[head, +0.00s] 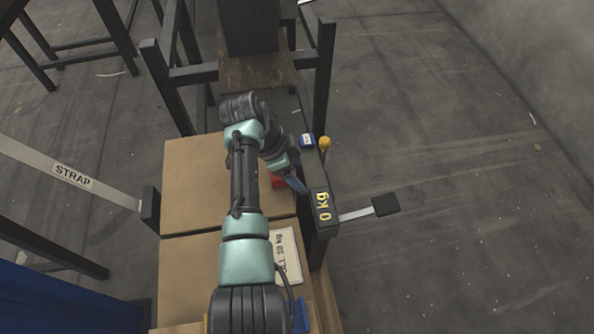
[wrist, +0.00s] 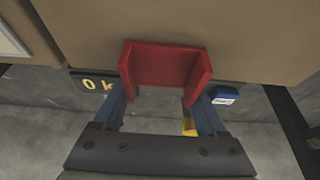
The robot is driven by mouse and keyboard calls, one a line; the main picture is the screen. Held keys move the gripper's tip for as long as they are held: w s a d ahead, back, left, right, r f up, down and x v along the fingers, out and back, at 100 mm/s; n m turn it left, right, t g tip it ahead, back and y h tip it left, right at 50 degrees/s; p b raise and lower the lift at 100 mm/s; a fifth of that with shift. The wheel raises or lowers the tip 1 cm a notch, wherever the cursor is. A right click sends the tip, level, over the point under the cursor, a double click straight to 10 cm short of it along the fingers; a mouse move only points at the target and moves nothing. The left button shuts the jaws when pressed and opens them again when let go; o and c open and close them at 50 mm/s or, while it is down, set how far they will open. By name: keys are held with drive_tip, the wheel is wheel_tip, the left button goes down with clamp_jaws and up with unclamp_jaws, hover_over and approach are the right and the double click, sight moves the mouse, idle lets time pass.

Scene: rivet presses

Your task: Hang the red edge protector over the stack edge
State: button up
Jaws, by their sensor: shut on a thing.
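The red edge protector (wrist: 165,64) is a channel-shaped piece with two side walls. My gripper (wrist: 160,98) is shut on it, with blue fingers at its left and right sides. In the wrist view it overlaps the border of a brown carton; I cannot tell whether it touches. In the head view only a small red part (head: 278,181) shows beside my gripper (head: 292,181), mostly hidden by my arm. The stack of brown cartons (head: 195,175) lies under my arm, and the protector is at its right edge.
A dark post with a "0 kg" display (head: 322,206) stands right of the stack. Near it are a yellow knob (head: 324,143) and a small blue box (head: 307,140). A pale strap (head: 72,177) ends at the stack's left. Open floor lies further right.

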drive_tip(key=shift+a, duration=0.15)
drive_tip(key=o, duration=1.3)
drive_tip(key=p+v, duration=0.3)
drive_tip(key=v, duration=1)
drive_tip(key=shift+s+p, duration=0.1)
drive_tip(key=shift+p, duration=0.3)
